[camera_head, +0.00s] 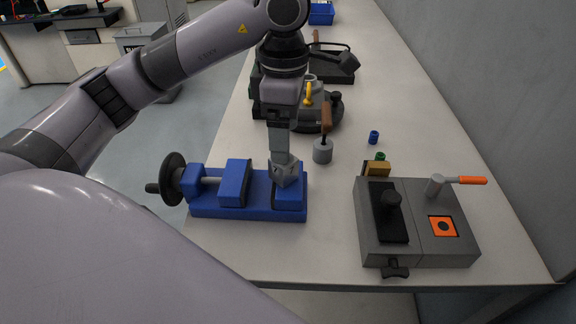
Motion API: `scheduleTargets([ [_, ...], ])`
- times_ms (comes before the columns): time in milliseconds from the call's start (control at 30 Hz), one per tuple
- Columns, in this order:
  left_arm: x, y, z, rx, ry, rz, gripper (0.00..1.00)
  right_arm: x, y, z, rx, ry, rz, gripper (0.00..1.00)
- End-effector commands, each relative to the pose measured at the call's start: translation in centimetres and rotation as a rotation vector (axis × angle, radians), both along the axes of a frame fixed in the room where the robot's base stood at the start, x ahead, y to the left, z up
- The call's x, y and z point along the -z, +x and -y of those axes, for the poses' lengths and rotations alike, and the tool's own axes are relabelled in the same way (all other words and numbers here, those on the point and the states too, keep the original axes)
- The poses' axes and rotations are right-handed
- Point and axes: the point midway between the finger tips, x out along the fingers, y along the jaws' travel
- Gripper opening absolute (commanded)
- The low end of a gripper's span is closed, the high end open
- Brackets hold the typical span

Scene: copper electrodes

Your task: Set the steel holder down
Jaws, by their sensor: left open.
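My left gripper (282,153) points straight down over the right-hand jaw of a blue vise (205,208). It is open. A small light-grey block (286,174), which looks like the steel holder, sits at its fingertips, low against the vise jaw. The fingers and the block overlap in this view, so I cannot tell whether they touch. The vise has a black handwheel (173,179) on its left side. My right gripper is not in view.
A grey cylinder with a wooden handle (323,150) stands just right of my gripper. A grey machine with an orange-tipped lever (425,248) sits at the front right. Dark equipment (325,110) stands behind. Small blue (374,137) and green parts lie right. The back-right table (420,110) is clear.

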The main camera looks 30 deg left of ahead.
Motion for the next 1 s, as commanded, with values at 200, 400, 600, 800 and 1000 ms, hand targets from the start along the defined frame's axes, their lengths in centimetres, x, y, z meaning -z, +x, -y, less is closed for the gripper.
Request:
scheduleTargets([
  [200,2.2,-0.1,-0.2,0.0,0.006,-0.005,0.83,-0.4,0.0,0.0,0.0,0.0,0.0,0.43],
  [400,4.9,-0.2,-0.5,0.0,0.005,-0.007,0.83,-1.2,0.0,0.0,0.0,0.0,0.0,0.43],
  [600,6.9,-0.1,-0.5,0.0,0.003,-0.003,0.83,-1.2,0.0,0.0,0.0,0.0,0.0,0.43],
  [800,7.0,-0.1,-0.5,0.0,0.003,-0.001,0.83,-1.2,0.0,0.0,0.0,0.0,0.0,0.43],
  [1000,6.9,-0.1,-0.5,-0.001,0.003,-0.001,0.24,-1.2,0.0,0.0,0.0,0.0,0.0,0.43],
])
